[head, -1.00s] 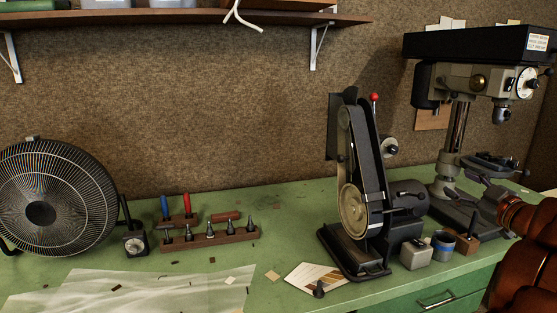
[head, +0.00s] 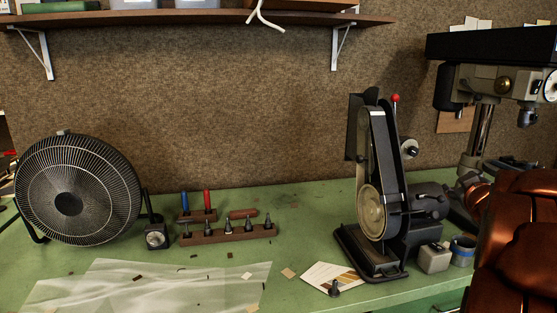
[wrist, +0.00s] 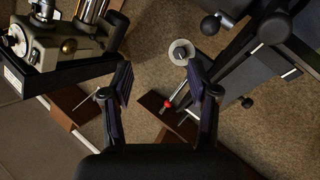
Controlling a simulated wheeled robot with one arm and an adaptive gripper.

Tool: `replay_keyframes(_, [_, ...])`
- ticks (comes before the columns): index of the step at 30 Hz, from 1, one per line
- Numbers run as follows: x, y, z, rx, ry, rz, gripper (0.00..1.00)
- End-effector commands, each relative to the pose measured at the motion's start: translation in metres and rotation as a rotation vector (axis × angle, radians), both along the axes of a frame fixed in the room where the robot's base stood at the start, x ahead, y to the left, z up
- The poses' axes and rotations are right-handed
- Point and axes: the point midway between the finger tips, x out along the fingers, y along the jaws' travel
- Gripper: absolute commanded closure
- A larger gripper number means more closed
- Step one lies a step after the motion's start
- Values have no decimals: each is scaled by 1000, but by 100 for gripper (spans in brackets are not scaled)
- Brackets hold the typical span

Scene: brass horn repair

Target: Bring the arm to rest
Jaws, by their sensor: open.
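My gripper (wrist: 163,95) is open and empty in the wrist view, its two dark fingers spread apart with nothing between them. In the head view my copper-coloured arm fills the lower right, and the gripper end is hard to make out against the dark machines there.
The belt sander (head: 375,185) stands on the green bench (head: 300,205), with the drill press (head: 482,130) at right, partly behind my arm. A fan (head: 75,190), a tool rack (head: 228,233) and a plastic sheet (head: 150,287) lie left. A shelf (head: 200,20) hangs above.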

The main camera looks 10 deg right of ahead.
Motion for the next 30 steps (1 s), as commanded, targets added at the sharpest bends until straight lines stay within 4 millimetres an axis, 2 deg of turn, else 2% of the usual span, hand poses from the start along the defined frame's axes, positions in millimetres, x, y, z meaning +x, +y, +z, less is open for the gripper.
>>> replay_keyframes(1, [1,12,-4,22,21,-25,40])
replay_keyframes(4, [-4,30,-17,81,71,-87,40])
replay_keyframes(11, [-29,83,-62,232,221,-193,40])
replay_keyframes(17, [-65,152,-110,387,404,-242,40])
replay_keyframes(23, [-122,237,-161,539,651,-249,40])
replay_keyframes(26, [-157,281,-181,606,787,-233,40])
replay_keyframes(30, [-214,341,-202,680,995,-197,40])
